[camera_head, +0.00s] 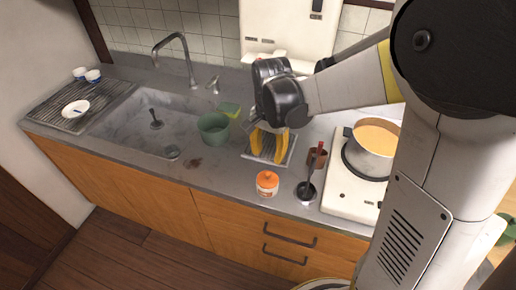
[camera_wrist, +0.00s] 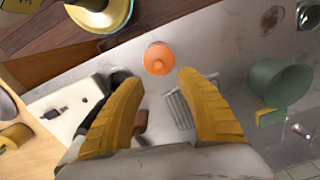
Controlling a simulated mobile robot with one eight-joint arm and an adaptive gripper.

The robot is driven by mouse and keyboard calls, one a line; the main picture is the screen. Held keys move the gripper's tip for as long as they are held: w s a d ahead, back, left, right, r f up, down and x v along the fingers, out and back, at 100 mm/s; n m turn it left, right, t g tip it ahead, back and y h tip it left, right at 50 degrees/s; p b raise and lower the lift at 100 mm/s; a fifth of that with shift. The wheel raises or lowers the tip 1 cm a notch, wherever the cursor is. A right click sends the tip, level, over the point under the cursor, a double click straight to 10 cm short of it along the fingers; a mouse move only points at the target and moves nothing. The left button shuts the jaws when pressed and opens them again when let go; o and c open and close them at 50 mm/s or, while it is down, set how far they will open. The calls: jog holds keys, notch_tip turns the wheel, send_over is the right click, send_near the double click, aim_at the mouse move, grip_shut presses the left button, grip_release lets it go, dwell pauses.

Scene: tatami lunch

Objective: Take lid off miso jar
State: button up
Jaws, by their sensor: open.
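The miso jar (camera_head: 267,184) is a small whitish jar with an orange lid (camera_head: 267,178). It stands upright near the front edge of the counter, and the lid sits on it. In the wrist view the orange lid (camera_wrist: 157,58) shows from above, just beyond and between my fingertips. My gripper (camera_head: 268,146) has yellow fingers and is above the counter behind the jar, over a small ribbed tray. In the wrist view my gripper (camera_wrist: 158,80) is open, with nothing between its fingers.
A ribbed tray (camera_head: 284,161) lies behind the jar. A brown cup (camera_head: 317,158) and a black ladle (camera_head: 305,190) are right of it, beside the stove with a pot (camera_head: 375,138). A green pot (camera_head: 213,127) stands by the sink (camera_head: 135,122). Bare counter lies left of the jar.

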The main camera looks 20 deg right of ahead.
aim_at(268, 173)
jog(key=f, duration=0.1)
jog(key=f+b, duration=0.1)
jog(key=f, duration=0.2)
jog(key=shift+s+a+f, duration=0.2)
jog(key=shift+s, duration=0.05)
jog(key=f+b, duration=0.1)
jog(key=f, duration=0.1)
jog(key=f+b, duration=0.1)
jog(key=f, duration=0.1)
jog(key=f+b, duration=0.1)
jog(key=f, duration=0.1)
jog(key=shift+w+d, duration=0.15)
jog(key=shift+d, duration=0.1)
grip_shut()
